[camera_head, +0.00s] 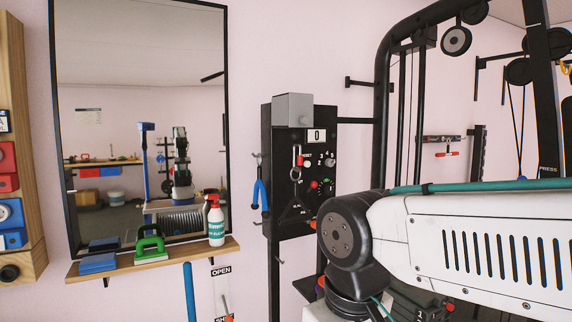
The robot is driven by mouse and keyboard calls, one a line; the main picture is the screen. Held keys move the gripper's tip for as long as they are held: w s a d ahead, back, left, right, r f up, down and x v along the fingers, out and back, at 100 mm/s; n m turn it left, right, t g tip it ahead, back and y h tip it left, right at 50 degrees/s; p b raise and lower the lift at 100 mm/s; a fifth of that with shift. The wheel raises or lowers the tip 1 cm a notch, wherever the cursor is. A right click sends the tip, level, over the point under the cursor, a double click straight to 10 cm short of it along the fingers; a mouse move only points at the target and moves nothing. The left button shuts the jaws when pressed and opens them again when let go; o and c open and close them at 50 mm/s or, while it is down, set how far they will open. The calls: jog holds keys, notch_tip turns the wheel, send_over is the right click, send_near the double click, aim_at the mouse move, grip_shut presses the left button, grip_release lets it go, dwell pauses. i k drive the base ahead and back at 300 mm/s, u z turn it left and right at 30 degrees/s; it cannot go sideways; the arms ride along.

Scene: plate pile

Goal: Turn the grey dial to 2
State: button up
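The grey dial (330,162) is a small round knob on the front of a black panel (281,140). Small white numerals, seemingly including 2, 4 and 5, stand around it. It is too small to tell which number it points to. A white plate reading 0 (317,136) sits above it. My arm reaches in from the right, and its dark joint stands in front of and below the panel. My gripper is not in view. Nothing is seen touching the dial.
A small red button (306,163) sits left of the dial; a carabiner (296,162) and blue-handled tool (261,190) hang nearby. A black gym frame (383,80) stands right. A shelf (160,258) under the mirror (140,60) holds a spray bottle (216,222) and green-handled brush (151,246).

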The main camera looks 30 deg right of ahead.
aim_at(330, 162)
jog(key=z, duration=0.05)
jog(key=i, duration=1.25)
jog(key=z, duration=0.75)
